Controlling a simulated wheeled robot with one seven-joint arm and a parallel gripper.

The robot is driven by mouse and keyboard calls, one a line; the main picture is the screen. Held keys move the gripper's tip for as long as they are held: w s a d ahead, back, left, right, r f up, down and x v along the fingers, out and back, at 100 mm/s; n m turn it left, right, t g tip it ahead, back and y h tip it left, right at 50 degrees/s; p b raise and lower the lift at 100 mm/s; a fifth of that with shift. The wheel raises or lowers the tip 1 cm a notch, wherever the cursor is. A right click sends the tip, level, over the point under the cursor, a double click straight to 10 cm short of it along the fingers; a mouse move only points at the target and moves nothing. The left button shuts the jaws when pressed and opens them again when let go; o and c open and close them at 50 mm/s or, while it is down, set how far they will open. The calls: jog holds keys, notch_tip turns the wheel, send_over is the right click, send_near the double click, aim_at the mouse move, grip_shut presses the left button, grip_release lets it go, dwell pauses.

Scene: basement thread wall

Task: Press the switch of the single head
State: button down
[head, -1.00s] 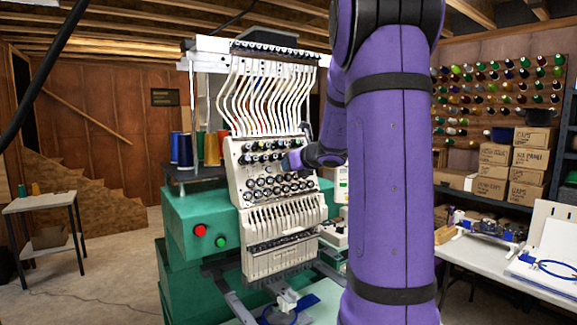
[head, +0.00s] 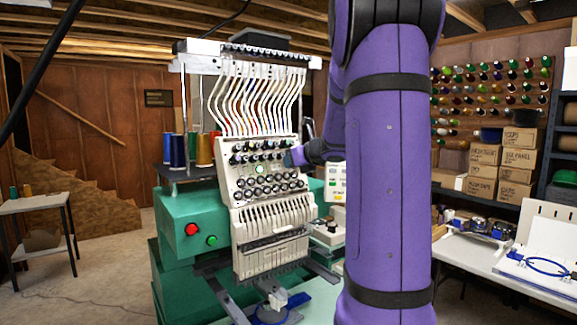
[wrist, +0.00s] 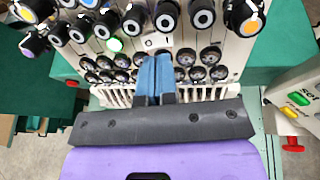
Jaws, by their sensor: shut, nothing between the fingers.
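The single head (head: 262,165) is the cream panel of the embroidery machine, with rows of dark knobs. In the wrist view, a small white plate marked 0 and 1 (wrist: 158,40) sits among the knobs, straight beyond my fingertips. The switch body under the plate is mostly hidden by the fingers. In the head view my gripper (head: 293,157) is at the panel's right side.
Knobs (wrist: 203,18) crowd both sides of the fingers. A control box with coloured buttons (wrist: 298,98) stands at the right. Red and green buttons (head: 201,235) are on the machine's green body. A table with hoops (head: 500,255) stands farther right.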

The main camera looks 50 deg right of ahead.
jog(key=v, duration=1)
jog(key=shift+s+a+r, duration=0.1)
jog(key=shift+s+a, duration=0.05)
